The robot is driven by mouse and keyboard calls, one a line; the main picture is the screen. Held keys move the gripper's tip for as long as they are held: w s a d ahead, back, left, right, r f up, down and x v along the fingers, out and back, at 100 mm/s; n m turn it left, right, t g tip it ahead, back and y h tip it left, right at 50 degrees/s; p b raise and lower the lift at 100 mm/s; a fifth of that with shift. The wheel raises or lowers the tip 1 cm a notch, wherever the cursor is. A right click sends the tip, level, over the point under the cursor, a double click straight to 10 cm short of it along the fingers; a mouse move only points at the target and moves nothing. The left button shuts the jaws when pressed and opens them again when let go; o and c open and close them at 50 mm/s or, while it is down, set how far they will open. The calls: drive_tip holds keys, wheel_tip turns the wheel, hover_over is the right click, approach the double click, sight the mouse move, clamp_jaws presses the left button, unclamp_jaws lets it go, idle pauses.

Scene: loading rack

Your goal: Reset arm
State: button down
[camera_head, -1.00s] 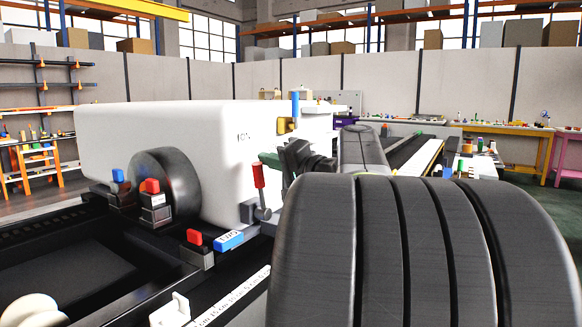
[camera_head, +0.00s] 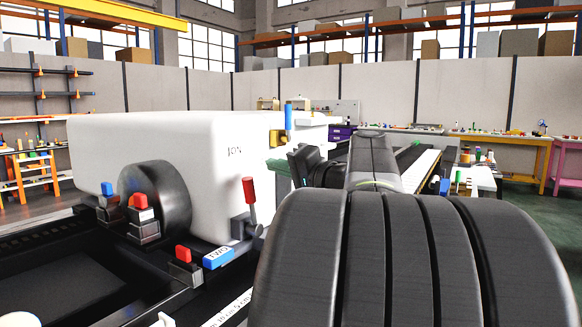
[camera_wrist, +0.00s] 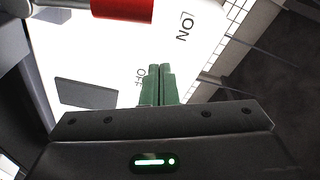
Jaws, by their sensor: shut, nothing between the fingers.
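My gripper (camera_wrist: 159,84) shows in the wrist view with its two green fingers together and nothing between them. The fingers point toward a white tank-like body with dark lettering. In the head view my gripper (camera_head: 278,170) is partly seen at the end of my arm, beside the white body (camera_head: 150,135). A lever with a red handle (camera_head: 249,190) stands just left of and below it. In the wrist view a red cylinder (camera_wrist: 122,8) lies at the top, apart from the fingers.
A dark wheel (camera_head: 160,195) stands against the white body. Red-topped blocks (camera_head: 183,254) and a blue block marked TWO (camera_head: 219,257) sit along the black rack. A yellow-topped table (camera_head: 500,140) stands at the back right, with open floor before it.

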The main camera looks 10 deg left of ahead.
drive_tip(key=v, duration=0.6)
drive_tip(key=shift+d, duration=0.4)
drive_tip(key=shift+a+f, duration=0.1)
drive_tip(key=shift+f, duration=0.05)
